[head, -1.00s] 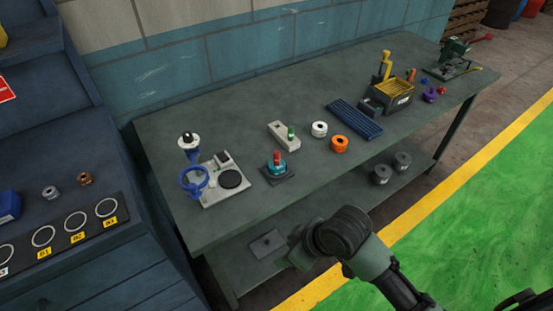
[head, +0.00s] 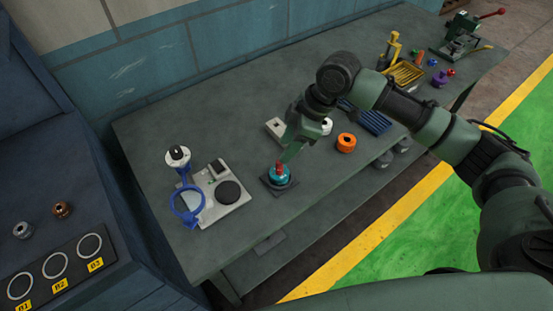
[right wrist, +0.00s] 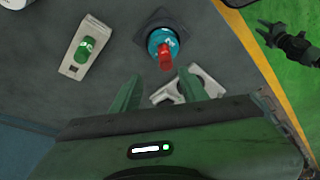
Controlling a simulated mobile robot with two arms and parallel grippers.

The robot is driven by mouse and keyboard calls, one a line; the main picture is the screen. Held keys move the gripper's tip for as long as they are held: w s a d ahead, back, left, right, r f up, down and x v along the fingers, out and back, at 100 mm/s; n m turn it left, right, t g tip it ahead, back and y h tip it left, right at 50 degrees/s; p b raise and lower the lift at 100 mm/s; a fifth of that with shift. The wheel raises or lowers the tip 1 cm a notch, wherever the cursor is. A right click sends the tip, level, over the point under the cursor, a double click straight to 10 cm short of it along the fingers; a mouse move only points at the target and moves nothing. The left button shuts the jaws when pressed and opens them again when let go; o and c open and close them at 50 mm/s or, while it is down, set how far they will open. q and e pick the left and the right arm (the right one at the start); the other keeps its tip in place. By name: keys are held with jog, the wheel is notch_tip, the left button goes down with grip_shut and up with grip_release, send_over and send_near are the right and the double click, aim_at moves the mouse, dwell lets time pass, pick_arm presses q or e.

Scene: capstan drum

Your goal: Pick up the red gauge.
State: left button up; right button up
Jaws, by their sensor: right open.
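The red gauge (head: 279,166) stands upright in a teal round holder (head: 279,175) on a dark square base (head: 267,183) on the workbench. In the right wrist view the red gauge (right wrist: 166,57) shows with its top towards the camera, just beyond the fingertips and between their lines. My right gripper (head: 292,151) is open and empty, just above and to the right of the gauge in the head view. Its two fingers (right wrist: 160,88) stand apart in the right wrist view. A dark gripper (right wrist: 268,34), apparently my left, shows small over the green floor; its jaws are unclear.
A grey plate (head: 230,215) with a blue ring stand (head: 187,203) is at left.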

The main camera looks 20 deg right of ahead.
aim_at(279, 170)
jog(key=shift+s+a+f+p, duration=0.35)
jog(key=shift+s+a+f, duration=0.05)
jog(key=shift+s+f, duration=0.25)
jog(key=shift+w+a+f+p, duration=0.1)
jog(key=shift+a+f+p, duration=0.1)
jog(key=shift+f+p, duration=0.35)
jog(key=x, duration=0.3)
jog(key=shift+w+d, duration=0.2)
jog(key=shift+a+f, duration=0.1)
jog(key=shift+f, duration=0.25)
grip_shut()
pick_arm(q)
jog(key=shift+g, duration=0.3)
jog(key=s, duration=0.1)
jog(key=s+r, duration=0.2)
jog(key=s, duration=0.1)
